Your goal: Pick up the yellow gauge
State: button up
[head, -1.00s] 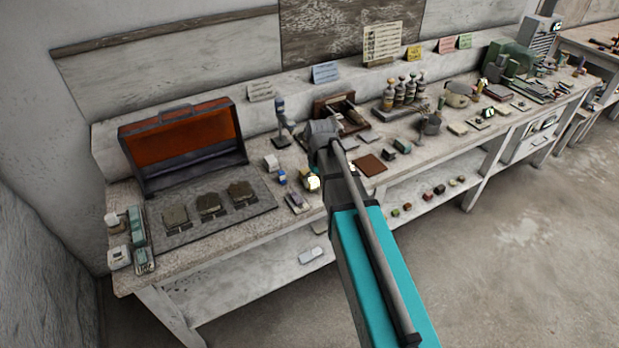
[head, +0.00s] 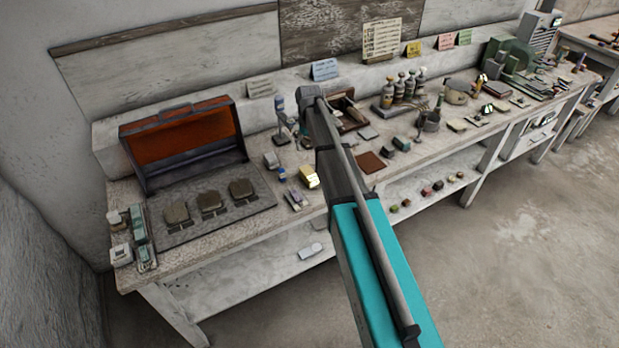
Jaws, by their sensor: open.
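A small shiny yellow block (head: 309,177), which looks like the yellow gauge, lies near the front edge of the workbench (head: 200,247), just left of my arm. It is too small to make out any markings. My arm rises from the lower right, and its far grey joint stands over the middle of the bench, above and behind the yellow block in the picture. My gripper cannot be made out; it appears hidden behind the arm. Nothing visible touches the yellow block.
An open orange-lined case (head: 185,140) and a grey mat (head: 255,201) with dark blocks stand to the left. Small items lie close around the yellow block. A brown square (head: 371,162), bottles (head: 400,92) and machinery (head: 510,58) are to the right. The floor in front is clear.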

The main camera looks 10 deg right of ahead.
aim_at(309, 172)
jog(key=shift+f+b, duration=4.15)
jog(key=shift+f, duration=0.15)
jog(key=shift+f, duration=0.1)
jog(key=shift+s+f+b, duration=0.15)
jog(key=shift+f+b, duration=2.35)
jog(key=shift+b, duration=0.1)
jog(key=shift+f, duration=0.2)
jog(key=c, duration=1.3)
jog(key=shift+r, duration=0.2)
